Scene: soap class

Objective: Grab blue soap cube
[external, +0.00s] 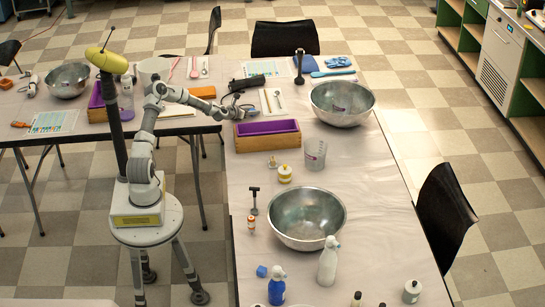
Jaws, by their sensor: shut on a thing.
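A small blue cube (262,271) lies on the long table at the front left, beside a blue bottle with a white top (277,287). My gripper (243,111) is far from this cube, at the end of my stretched arm. It is just behind and above the left part of a wooden box with a purple lining (267,137). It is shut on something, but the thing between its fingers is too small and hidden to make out.
Steel bowls (306,219), (343,103) stand along the table. A clear beaker (315,155), yellow-lidded jar (285,173) and white bottle (328,262) stand among them. A dark tool (247,82) lies behind my gripper. The table's right edge is mostly clear.

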